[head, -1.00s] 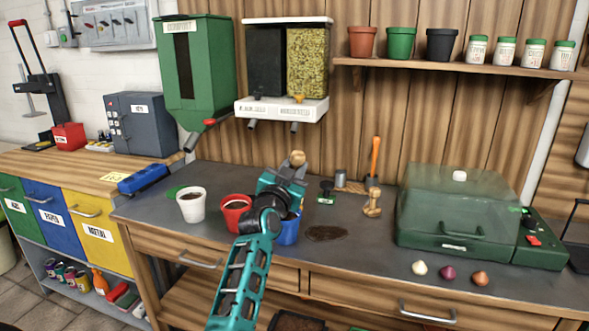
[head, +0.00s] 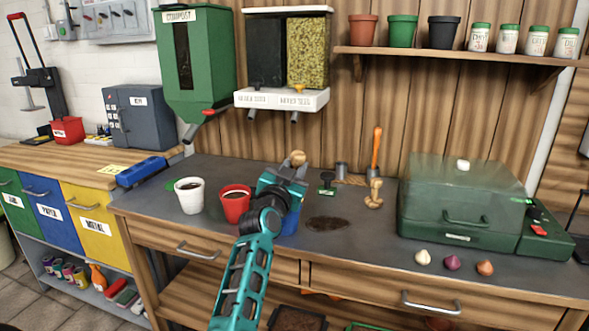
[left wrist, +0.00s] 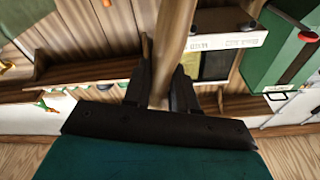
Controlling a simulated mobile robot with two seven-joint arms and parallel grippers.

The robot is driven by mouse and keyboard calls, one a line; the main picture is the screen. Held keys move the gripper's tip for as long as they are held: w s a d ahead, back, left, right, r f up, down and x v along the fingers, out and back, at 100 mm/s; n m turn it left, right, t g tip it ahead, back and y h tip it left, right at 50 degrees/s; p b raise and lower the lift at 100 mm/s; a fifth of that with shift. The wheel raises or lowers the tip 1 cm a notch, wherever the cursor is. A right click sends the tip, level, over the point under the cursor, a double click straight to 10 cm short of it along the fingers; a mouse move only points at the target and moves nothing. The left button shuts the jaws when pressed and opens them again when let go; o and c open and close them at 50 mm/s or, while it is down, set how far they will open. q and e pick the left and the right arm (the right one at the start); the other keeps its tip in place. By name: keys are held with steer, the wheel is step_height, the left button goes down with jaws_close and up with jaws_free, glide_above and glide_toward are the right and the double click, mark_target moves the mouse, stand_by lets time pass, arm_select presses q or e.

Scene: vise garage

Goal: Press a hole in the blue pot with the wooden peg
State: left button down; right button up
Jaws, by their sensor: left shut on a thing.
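My left gripper (head: 290,172) is shut on the wooden peg, whose rounded knob (head: 298,158) shows above the jaws. In the left wrist view the peg's pale shaft (left wrist: 175,38) runs between the two dark fingers (left wrist: 167,85). The blue pot (head: 289,224) stands on the grey bench top, mostly hidden behind my left arm and gripper. The gripper is over or just behind the pot. The peg's lower end and the inside of the pot are hidden, so I cannot tell whether they touch. My right gripper is not in view.
A red pot (head: 236,204) and a white pot (head: 189,195), both with dark soil, stand left of the blue pot. Spilled soil (head: 327,224) lies to its right. A wooden tool (head: 374,194) and an orange-handled tool (head: 376,150) stand behind. A green lidded box (head: 455,238) is at right.

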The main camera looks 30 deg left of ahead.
arm_select(q)
steer(key=shift+f, duration=0.2)
steer(key=shift+f+b, duration=0.4)
steer(key=shift+f, duration=0.05)
stand_by(0.4)
steer(key=shift+f, duration=0.2)
stand_by(0.7)
step_height(320, 180, up, 3)
steer(key=p, duration=0.2)
steer(key=shift+f+p, duration=0.2)
steer(key=shift+p, duration=0.1)
steer(key=shift+r+p, duration=0.6)
steer(key=shift+r, duration=0.1)
step_height(320, 180, up, 3)
steer(key=p, duration=0.3)
steer(key=shift+r, duration=0.2)
steer(key=shift+f, duration=0.1)
